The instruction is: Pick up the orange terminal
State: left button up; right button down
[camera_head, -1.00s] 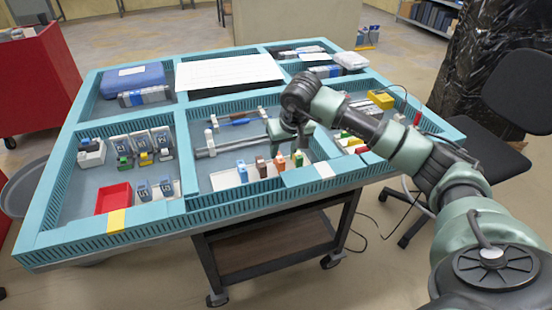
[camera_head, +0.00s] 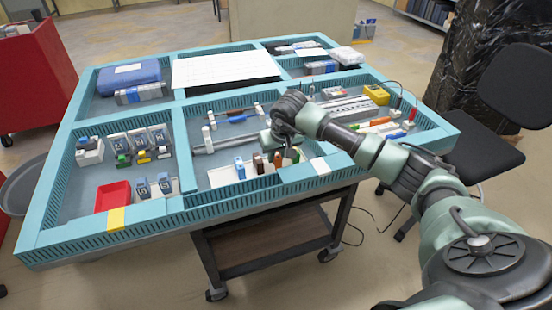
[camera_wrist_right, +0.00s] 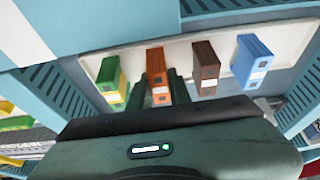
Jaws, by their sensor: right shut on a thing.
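The orange terminal (camera_wrist_right: 156,66) stands in a white tray in the right wrist view, between a green-yellow terminal (camera_wrist_right: 109,78) and a brown terminal (camera_wrist_right: 205,66). My right gripper (camera_wrist_right: 162,90) is shut on the orange terminal, with dark fingers beside its lower part. In the head view, the orange terminal (camera_head: 278,159) shows just below my right gripper (camera_head: 281,150), which partly covers it. I cannot tell whether the terminal is clear of the tray. My left gripper is not in view.
A blue terminal (camera_wrist_right: 251,61) stands beyond the brown one in the white tray (camera_head: 221,176). Teal divider walls (camera_head: 250,192) edge the compartments. A red bin (camera_head: 113,196) and grey socket parts lie to the left. A yellow box (camera_head: 376,94) lies at the right.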

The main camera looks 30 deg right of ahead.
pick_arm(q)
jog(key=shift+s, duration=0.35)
pick_arm(e)
jog(key=shift+r, duration=0.1)
